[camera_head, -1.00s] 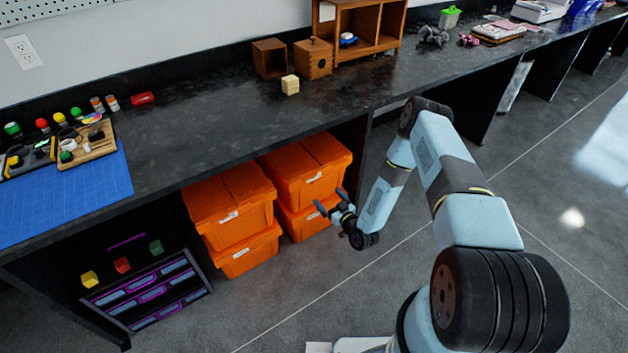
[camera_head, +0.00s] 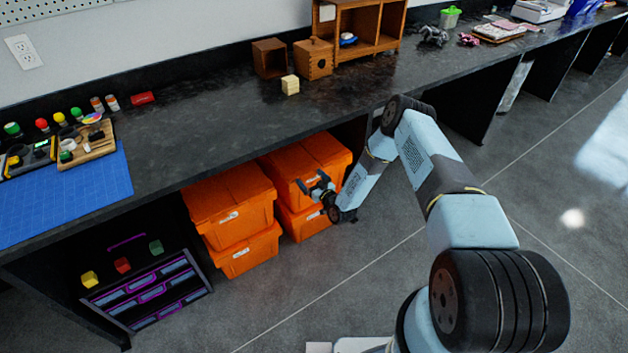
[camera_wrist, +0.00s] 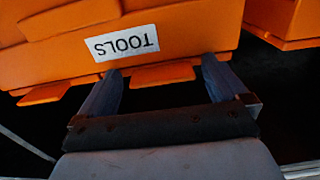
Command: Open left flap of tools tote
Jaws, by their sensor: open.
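The tools tote (camera_head: 322,150) is the orange upper tote of the right-hand stack under the bench, and its top flaps look closed. In the wrist view its front wall (camera_wrist: 200,25) fills the upper part, with an upside-down white TOOLS label (camera_wrist: 125,43). My gripper (camera_head: 309,183) is open in front of the tote, near its upper front edge. In the wrist view, its two fingers (camera_wrist: 162,68) stand on either side of an orange tab (camera_wrist: 162,76) of the tote. I cannot tell whether they touch it. In the head view my gripper covers the label.
The left stack's orange upper tote (camera_head: 225,200) stands beside the tools tote. The dark bench top (camera_head: 200,125) overhangs the totes. A black drawer unit (camera_head: 150,290) with purple trim stands at the left. The grey floor (camera_head: 330,285) in front is clear.

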